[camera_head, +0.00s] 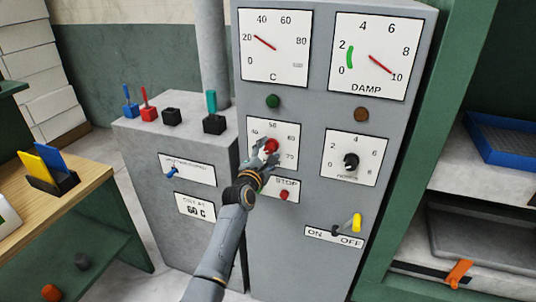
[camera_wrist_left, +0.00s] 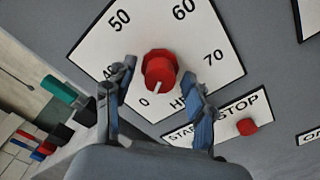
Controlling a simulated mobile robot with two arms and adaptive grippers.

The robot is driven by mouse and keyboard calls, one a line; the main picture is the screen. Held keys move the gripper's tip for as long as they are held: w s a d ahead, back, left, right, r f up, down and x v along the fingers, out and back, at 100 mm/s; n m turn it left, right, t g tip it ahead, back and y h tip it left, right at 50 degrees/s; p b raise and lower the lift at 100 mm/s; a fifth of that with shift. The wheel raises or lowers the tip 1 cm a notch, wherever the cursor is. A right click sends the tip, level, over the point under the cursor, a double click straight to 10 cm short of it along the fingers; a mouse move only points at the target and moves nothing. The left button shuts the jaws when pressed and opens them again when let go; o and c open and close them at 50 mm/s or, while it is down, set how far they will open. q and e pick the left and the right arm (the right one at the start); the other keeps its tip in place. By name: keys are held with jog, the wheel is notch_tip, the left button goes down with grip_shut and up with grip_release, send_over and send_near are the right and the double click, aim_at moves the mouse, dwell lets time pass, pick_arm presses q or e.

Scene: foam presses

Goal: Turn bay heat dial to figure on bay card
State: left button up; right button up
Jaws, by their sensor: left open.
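The heat dial is a red knob (camera_head: 271,146) on a white plate of the grey press. In the left wrist view the knob (camera_wrist_left: 160,66) shows 50, 60 and 70 around it; its white mark points down toward a partly hidden figure ending in 0, beside the HEAT label. My left gripper (camera_head: 263,152) is at the knob, fingers open. In the left wrist view its fingers (camera_wrist_left: 157,80) stand either side of the knob, with visible gaps. My right gripper is not in view.
A red STOP button (camera_head: 284,195) sits just below the dial. A black dial (camera_head: 351,160) is to its right, and a yellow ON/OFF lever (camera_head: 356,223) is lower right. Small levers (camera_head: 211,112) stand on the low cabinet. Green shelving borders the press on the right.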

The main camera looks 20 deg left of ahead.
pick_arm(q)
jog(key=c, duration=1)
jog(key=shift+c, duration=0.7)
